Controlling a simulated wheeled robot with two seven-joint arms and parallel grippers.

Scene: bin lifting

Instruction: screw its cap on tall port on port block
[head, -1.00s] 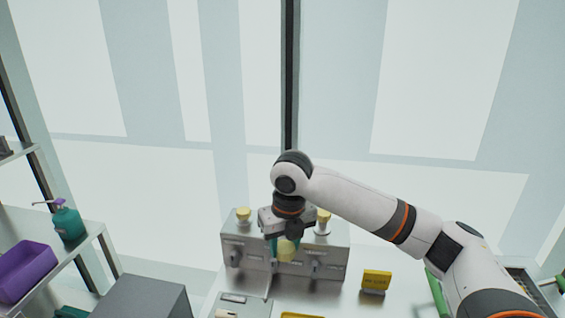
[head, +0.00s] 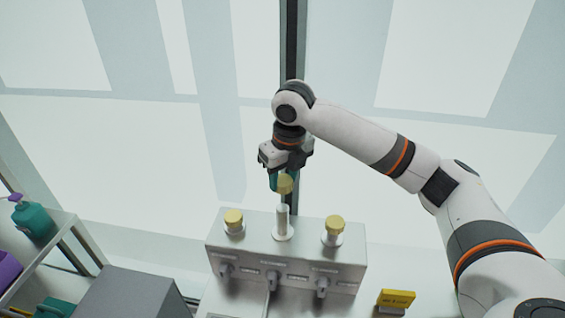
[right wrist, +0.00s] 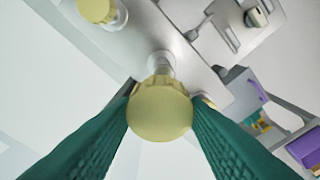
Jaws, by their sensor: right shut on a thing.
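The grey port block (head: 240,258) stands on the bench in the lower middle of the head view. Its tall port (head: 282,222) is a bare white upright tube in the middle, between two shorter ports with yellow caps. My right gripper (head: 284,182) is shut on a yellow cap (head: 286,185), which appears just above the tall port's top. In the right wrist view the cap (right wrist: 160,112) sits between the green fingers, with the tall port (right wrist: 161,64) partly behind it. I cannot tell whether cap and port touch. My left gripper is not in view.
Yellow caps sit on the left port (head: 233,217) and right port (head: 334,225). Levers line the block's front. A yellow sign (head: 397,298) stands at right, a grey box (head: 135,292) at left. A shelf with a teal bottle (head: 34,220) is farther left.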

